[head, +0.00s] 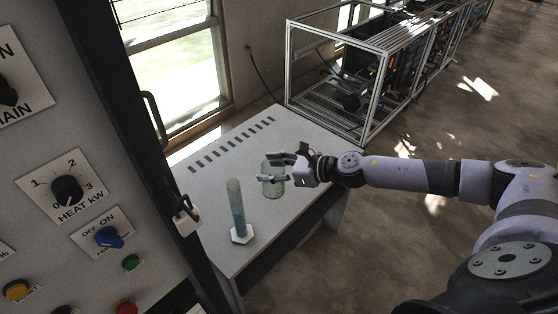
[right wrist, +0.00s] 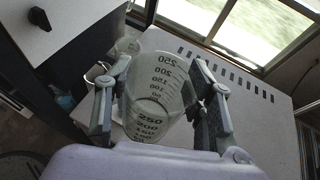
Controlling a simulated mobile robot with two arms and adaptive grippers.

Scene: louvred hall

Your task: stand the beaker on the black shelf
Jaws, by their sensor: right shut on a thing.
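The beaker (head: 272,184) is clear, with dark graduation marks that show in the right wrist view (right wrist: 157,100). My right gripper (head: 277,168) is shut on it, one finger on each side, as the right wrist view also shows (right wrist: 160,104). The beaker looks roughly upright at the right part of the pale table. I cannot tell whether its base touches the top. I cannot make out a black shelf in either view. My left gripper is not in view.
A measuring cylinder (head: 237,212) with blue liquid stands on the table (head: 222,178), left of the beaker. A control panel (head: 100,160) with knobs and a dark door edge rises on the left. A metal frame rack (head: 375,75) stands behind. Bare floor lies right of the table.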

